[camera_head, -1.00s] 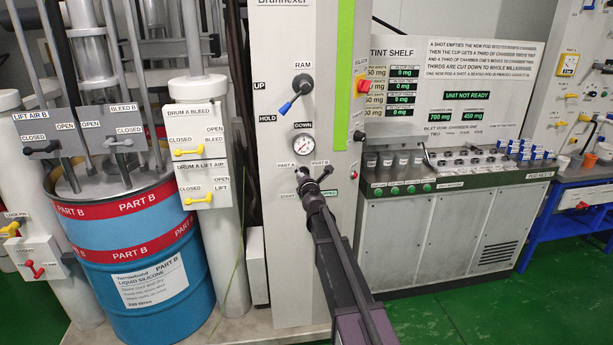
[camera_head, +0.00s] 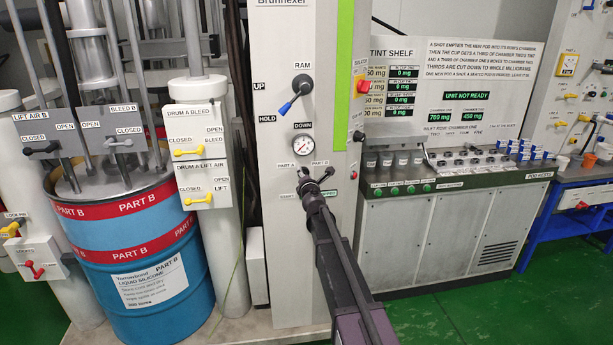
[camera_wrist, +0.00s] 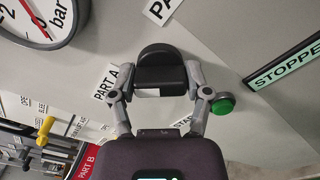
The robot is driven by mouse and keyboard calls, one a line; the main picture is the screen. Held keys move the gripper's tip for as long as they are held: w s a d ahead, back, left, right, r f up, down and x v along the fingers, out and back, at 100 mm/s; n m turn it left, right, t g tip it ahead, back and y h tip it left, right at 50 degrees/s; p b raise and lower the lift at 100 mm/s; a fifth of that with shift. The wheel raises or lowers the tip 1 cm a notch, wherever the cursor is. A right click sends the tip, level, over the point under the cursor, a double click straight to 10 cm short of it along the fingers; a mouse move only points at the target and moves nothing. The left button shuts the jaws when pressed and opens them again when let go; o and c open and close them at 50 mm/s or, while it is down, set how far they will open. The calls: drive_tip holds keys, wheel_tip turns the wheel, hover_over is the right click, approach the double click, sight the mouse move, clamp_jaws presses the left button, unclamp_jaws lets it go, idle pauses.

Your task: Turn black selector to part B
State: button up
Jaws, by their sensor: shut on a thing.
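The black selector (camera_wrist: 161,66) is a rounded black knob on the pale panel, seen in the wrist view. The two grey fingers of my gripper (camera_wrist: 161,78) close on it from both sides. The PART A label (camera_wrist: 107,84) is just left of the knob. Another label, cut off at the top edge and starting "PA" (camera_wrist: 160,9), lies above it. In the head view my gripper (camera_head: 315,178) is at the column panel, below the PART A and PART B labels, and largely hides the selector. I cannot tell exactly where the selector points.
A pressure gauge (camera_head: 303,147) and a blue-tipped RAM lever (camera_head: 297,92) sit above the selector. A green button (camera_wrist: 222,104) and a STOPPED display (camera_wrist: 288,62) are close to my right finger. The blue PART B drum (camera_head: 137,245) stands left, the tint shelf right.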

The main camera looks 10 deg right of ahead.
drive_tip(key=m, duration=1.3)
drive_tip(key=shift+a+f, duration=0.1)
drive_tip(key=shift+m, duration=2)
drive_tip(key=o, duration=1.2)
drive_tip(key=shift+c, duration=0.2)
drive_tip(key=shift+s, duration=0.1)
